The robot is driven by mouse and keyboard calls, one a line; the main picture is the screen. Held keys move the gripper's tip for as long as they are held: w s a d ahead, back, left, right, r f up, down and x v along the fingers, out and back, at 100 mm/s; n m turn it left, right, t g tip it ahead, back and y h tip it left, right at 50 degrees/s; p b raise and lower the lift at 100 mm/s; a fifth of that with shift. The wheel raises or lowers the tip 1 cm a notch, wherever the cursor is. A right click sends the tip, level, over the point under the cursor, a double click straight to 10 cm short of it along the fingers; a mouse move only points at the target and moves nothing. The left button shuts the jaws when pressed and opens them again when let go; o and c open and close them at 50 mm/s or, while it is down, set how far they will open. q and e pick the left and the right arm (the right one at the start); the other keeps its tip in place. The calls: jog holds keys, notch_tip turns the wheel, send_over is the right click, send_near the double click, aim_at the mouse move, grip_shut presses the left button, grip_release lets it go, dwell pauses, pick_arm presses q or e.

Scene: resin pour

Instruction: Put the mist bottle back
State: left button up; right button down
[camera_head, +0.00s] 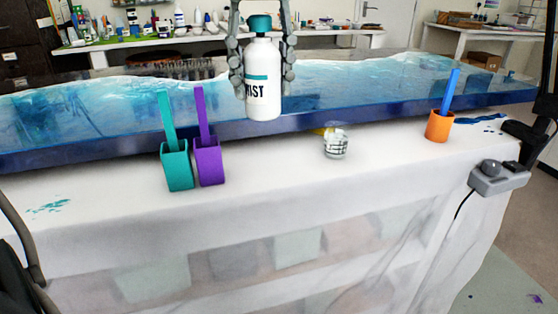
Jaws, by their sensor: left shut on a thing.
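The mist bottle (263,83) is white with a teal cap and a teal band, with part of the word "MIST" showing. It is upright near the top middle of the view, in front of the blue resin slab. My left gripper (263,70) comes down from the top edge, with one grey finger on each side of the bottle, and is shut on it. The bottle's base appears over the slab's front edge; I cannot tell for sure how high it is above it. My right gripper is not in view.
A teal cup (177,170) and a purple cup (209,165), each with a stick, stand on the white-covered table (270,195). A small clear cup (336,146) and an orange cup (439,126) with a blue stick stand further right. A grey control box (499,180) sits at the right edge.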

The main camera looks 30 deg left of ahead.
aim_at(263, 112)
pick_arm(q)
notch_tip(263, 112, down, 6)
jog(key=shift+r, duration=0.25)
notch_tip(263, 112, down, 4)
jog(key=shift+r, duration=0.15)
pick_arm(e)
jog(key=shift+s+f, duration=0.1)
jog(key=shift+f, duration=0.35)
pick_arm(q)
jog(key=shift+f, duration=0.25)
jog(key=o, duration=1.4)
jog(key=shift+c, duration=0.2)
jog(key=shift+r, duration=0.35)
notch_tip(263, 112, up, 12)
jog(key=shift+f, duration=0.15)
